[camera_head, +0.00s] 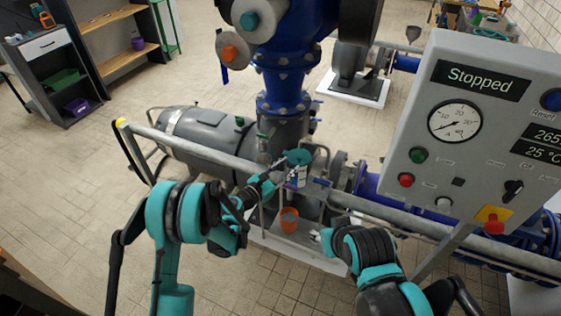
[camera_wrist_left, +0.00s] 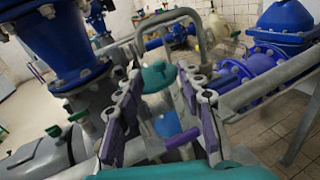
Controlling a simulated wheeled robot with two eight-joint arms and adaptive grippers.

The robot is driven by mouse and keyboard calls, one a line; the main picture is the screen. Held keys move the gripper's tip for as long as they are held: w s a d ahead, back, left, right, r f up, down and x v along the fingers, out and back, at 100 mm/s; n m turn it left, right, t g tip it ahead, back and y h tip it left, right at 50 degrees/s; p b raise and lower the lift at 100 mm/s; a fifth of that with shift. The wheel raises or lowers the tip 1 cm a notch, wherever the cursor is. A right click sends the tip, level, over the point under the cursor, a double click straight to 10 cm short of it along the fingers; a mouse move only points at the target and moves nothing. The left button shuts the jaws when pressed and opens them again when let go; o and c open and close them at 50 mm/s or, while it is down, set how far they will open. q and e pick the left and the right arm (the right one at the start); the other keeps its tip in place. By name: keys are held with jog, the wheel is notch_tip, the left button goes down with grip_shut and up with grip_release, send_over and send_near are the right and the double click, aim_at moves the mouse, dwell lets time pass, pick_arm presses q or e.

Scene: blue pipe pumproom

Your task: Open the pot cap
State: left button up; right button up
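A teal cap (camera_head: 298,157) sits on a small pot with a blue, clear-looking body (camera_wrist_left: 167,124), beside the pump and near the grey guard rail. My left gripper (camera_head: 280,174) reaches to this pot from the left. In the left wrist view the gripper's two purple-sided fingers (camera_wrist_left: 160,84) are spread apart, with the teal cap (camera_wrist_left: 158,76) showing between and beyond them. I cannot tell whether either finger touches the cap. My right arm enters at the lower right in the head view; its gripper (camera_head: 318,236) is small and partly hidden by the arm.
A grey rail (camera_head: 200,148) runs between me and the pump. An orange cup-like thing (camera_head: 288,220) is below the pot. A control panel (camera_head: 480,130) reading "Stopped" stands at the right. Shelves (camera_head: 60,75) are at the far left. The tiled floor at left is clear.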

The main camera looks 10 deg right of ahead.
aim_at(298, 159)
pick_arm(q)
jog(key=shift+n+t, duration=0.3)
jog(key=shift+n, duration=0.3)
jog(key=x, duration=0.4)
jog(key=f+b+x, duration=0.1)
jog(key=x, duration=0.2)
jog(key=shift+w, duration=0.15)
grip_shut()
